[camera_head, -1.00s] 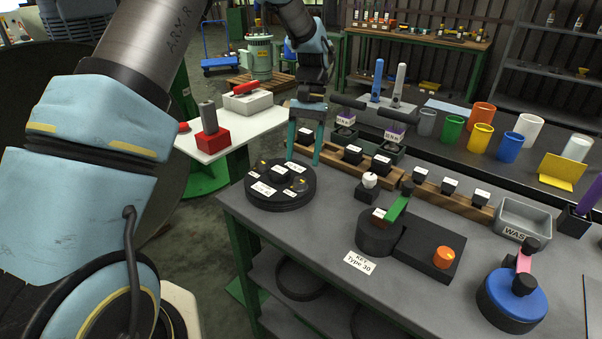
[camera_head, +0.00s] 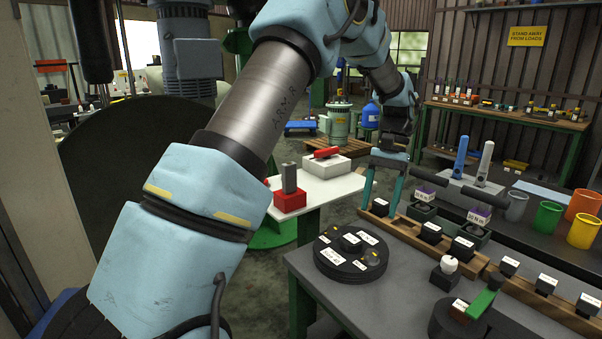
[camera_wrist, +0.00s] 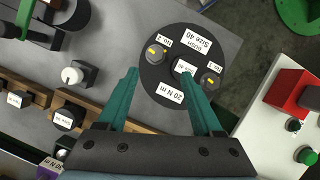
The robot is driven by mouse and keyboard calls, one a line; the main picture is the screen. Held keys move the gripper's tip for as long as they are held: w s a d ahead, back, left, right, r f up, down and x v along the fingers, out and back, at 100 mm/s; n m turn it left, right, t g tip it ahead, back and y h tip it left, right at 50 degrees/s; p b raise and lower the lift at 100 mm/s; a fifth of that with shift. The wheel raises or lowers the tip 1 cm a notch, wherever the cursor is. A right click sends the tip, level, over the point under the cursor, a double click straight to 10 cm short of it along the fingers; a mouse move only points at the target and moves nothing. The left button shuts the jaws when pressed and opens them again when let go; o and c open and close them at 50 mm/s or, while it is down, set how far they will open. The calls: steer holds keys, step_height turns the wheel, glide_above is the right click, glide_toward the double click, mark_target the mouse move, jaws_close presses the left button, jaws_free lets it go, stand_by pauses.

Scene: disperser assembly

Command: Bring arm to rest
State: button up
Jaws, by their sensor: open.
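My gripper (camera_head: 382,190) has two teal fingers pointing down, spread apart with nothing between them. In the head view it hangs above the far edge of the grey workbench (camera_head: 300,262), just right of the round black labelled disc (camera_head: 350,272). In the wrist view the open fingers (camera_wrist: 160,95) reach toward the same disc (camera_wrist: 160,92), which lies below and beyond them. The disc carries white labels and small round parts. My arm runs from lower left up across the head view and bends down to the gripper.
A wooden rail (camera_head: 400,225) with black labelled blocks runs along the bench. A fixture with a green lever (camera_head: 480,304) stands at front right. A white side table (camera_head: 335,187) holds red parts. Coloured cups (camera_head: 546,217) and upright blue and white tools (camera_head: 461,158) stand behind.

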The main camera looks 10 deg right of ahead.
steer(key=a+n+t+h, duration=0.2)
steer(key=a+n, duration=0.1)
steer(key=a, duration=1.5)
steer(key=s+a+n+t, duration=0.1)
steer(key=s+a+n, duration=0.1)
steer(key=s+a, duration=0.2)
steer(key=s+a+f+n+t+h, duration=0.1)
steer(key=s+a, duration=0.3)
steer(key=a, duration=0.7)
steer(key=shift+f+n+t, duration=0.3)
steer(key=shift+n+t, duration=0.1)
steer(key=shift+t, duration=0.1)
